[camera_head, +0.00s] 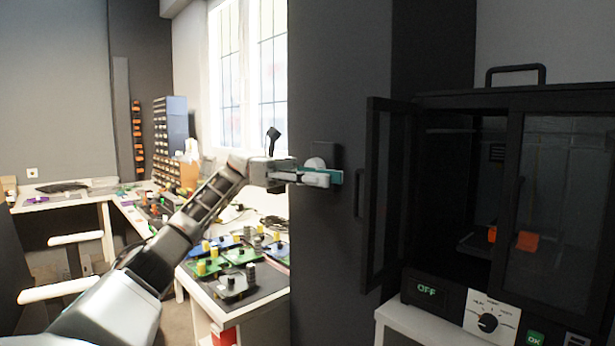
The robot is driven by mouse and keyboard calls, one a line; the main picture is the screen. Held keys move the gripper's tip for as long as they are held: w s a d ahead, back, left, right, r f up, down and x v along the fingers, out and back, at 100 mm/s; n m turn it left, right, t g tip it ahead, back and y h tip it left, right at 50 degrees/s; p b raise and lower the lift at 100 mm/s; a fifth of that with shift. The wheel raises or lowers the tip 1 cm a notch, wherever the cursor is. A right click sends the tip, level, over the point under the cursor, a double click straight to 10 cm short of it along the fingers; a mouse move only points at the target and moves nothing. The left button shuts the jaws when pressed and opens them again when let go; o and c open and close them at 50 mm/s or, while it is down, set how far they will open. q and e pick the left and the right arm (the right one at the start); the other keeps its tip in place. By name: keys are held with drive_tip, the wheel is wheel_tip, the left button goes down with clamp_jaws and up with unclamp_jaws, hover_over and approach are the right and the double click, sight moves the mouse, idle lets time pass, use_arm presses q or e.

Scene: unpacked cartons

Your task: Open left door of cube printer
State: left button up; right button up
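The cube printer (500,97) is a black box with glass-panelled doors at the right of the head view. Its left door (387,195) stands swung open toward me, at a wide angle to the front. A dark vertical handle (360,165) shows at that door's outer edge. The right door (560,200) looks closed. My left gripper (330,178) is to the left of the open door, at about the height of the handle and apart from it in the picture. I see its fingers nearly edge-on, so their opening is unclear. My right gripper is out of view.
A dark pillar (340,270) stands behind my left gripper. The printer rests on a white stand (400,325). A bench with several coloured boards (240,255) is at the middle left, beyond my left arm. Orange pieces (527,241) show inside the printer.

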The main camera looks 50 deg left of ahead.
use_arm(q)
drive_tip(key=shift+v, duration=2.6)
